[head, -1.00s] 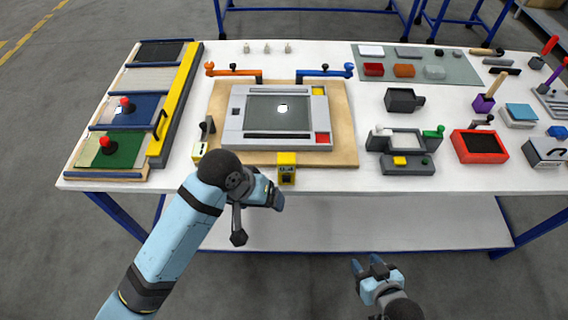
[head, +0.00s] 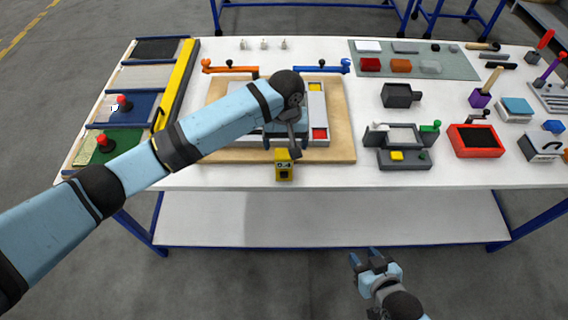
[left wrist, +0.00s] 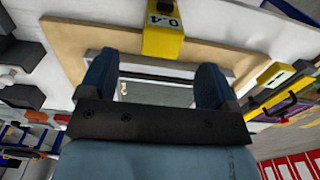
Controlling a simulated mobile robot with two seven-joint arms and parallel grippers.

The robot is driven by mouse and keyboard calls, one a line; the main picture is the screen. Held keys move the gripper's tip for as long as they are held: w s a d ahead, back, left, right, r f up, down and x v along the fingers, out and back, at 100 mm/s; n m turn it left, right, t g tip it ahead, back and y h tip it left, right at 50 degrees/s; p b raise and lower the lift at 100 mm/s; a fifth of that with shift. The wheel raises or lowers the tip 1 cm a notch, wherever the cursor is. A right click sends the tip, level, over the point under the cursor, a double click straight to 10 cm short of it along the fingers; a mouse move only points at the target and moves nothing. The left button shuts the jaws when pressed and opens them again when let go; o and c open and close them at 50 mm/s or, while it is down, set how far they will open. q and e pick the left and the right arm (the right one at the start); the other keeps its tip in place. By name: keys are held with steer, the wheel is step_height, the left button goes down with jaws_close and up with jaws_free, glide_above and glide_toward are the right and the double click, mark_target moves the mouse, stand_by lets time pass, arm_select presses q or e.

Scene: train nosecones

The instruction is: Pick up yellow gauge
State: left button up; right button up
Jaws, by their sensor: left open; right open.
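The yellow gauge (head: 284,166) is a small upright yellow block with a dark face, at the front edge of the wooden board. In the left wrist view the yellow gauge (left wrist: 162,36) carries a white label reading 0.4 and shows just beyond the gap between the fingers. My left gripper (head: 285,144) is over the board, just behind the gauge in the head view. Its fingers (left wrist: 153,78) are spread with nothing held between them. Whether they touch the gauge cannot be told. My right gripper (head: 367,260) is open and empty, low in front of the table.
The wooden board (head: 345,130) bears a grey framed plate, partly hidden by my left arm. An orange lever (head: 230,69) and a blue lever (head: 323,70) stand at its back. A grey fixture (head: 404,158) and a red tray (head: 477,141) stand to the right.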

mark_target(286, 155)
arm_select(q)
step_height(286, 155, down, 4)
steer(key=shift+f, duration=0.1)
steer(key=shift+w+a+f+p, duration=0.1)
steer(key=shift+f+p, duration=0.1)
steer(key=shift+f, duration=0.65)
steer(key=shift+w+a+f+p, duration=0.1)
steer(key=shift+w+f+p, duration=0.1)
steer(key=shift+f, duration=0.7)
steer(key=shift+w+f+p, duration=0.1)
steer(key=shift+f+p, duration=0.1)
steer(key=shift+f, duration=0.65)
steer(key=c, duration=1.1)
